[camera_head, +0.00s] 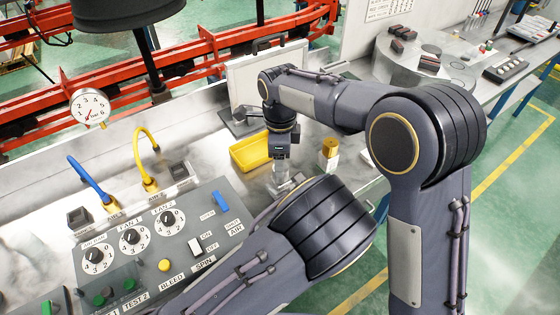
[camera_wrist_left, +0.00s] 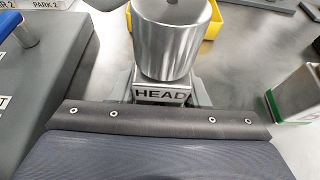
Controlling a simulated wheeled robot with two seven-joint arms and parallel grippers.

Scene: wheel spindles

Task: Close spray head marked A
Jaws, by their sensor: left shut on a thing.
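My left gripper (camera_head: 282,174) points down at the right edge of the control panel and is shut on the spray head. In the left wrist view, the spray head shows as a shiny metal cylinder (camera_wrist_left: 166,45) standing over a small block lettered HEAD (camera_wrist_left: 162,95). Grey parts flank the block at both sides, and my grey padded part covers the bottom of that view. The exact contact of the fingers is hidden. No letter A can be read. My right gripper is not in view.
The grey control panel (camera_head: 142,252) with dials and switches lies left of the gripper. A yellow tray (camera_head: 243,158) sits just behind it. Blue (camera_head: 90,178) and yellow (camera_head: 146,152) hoses rise behind the panel.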

